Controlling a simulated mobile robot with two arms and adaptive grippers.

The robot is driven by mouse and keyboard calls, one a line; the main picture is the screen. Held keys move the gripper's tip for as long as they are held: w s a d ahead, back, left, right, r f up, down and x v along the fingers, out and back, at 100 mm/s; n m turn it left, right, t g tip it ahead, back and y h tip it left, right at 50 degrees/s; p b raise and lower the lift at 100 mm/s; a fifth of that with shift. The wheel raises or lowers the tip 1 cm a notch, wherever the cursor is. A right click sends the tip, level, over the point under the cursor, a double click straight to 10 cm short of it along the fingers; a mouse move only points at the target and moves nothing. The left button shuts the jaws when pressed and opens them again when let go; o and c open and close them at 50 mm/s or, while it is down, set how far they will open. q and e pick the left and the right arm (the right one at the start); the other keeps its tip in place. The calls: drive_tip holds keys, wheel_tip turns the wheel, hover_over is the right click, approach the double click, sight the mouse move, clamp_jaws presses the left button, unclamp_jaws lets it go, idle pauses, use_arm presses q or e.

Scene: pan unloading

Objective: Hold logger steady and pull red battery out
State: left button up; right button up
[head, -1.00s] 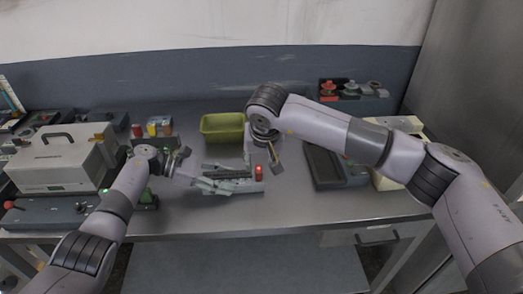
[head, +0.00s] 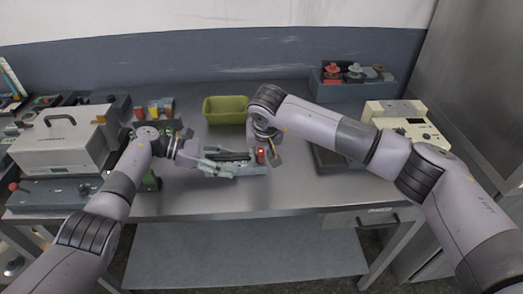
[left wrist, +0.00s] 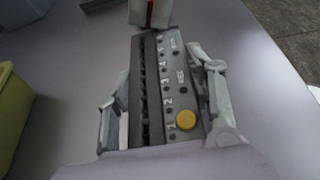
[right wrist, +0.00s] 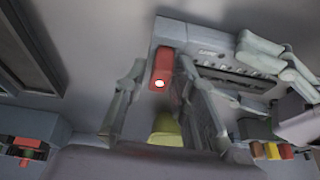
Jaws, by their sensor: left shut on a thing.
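The logger is a grey box with a row of numbered marks and a yellow button (left wrist: 185,120). It lies on the table in the head view. My left gripper (head: 228,160) is shut across the logger (left wrist: 178,75), one finger along each long side. The red battery (head: 261,155) stands upright at the logger's right end; it also shows in the right wrist view (right wrist: 162,66). My right gripper (right wrist: 160,75) is open, with its fingers on either side of the battery. Contact between these fingers and the battery is unclear.
A green bin (head: 226,104) stands behind the logger. A white case (head: 62,143) is at the left, with small coloured parts (head: 153,108) beside it. A grey holder with knobs (head: 352,86) is at the back right, near a cream device (head: 404,122). The front table strip is clear.

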clamp_jaws()
idle(0.5)
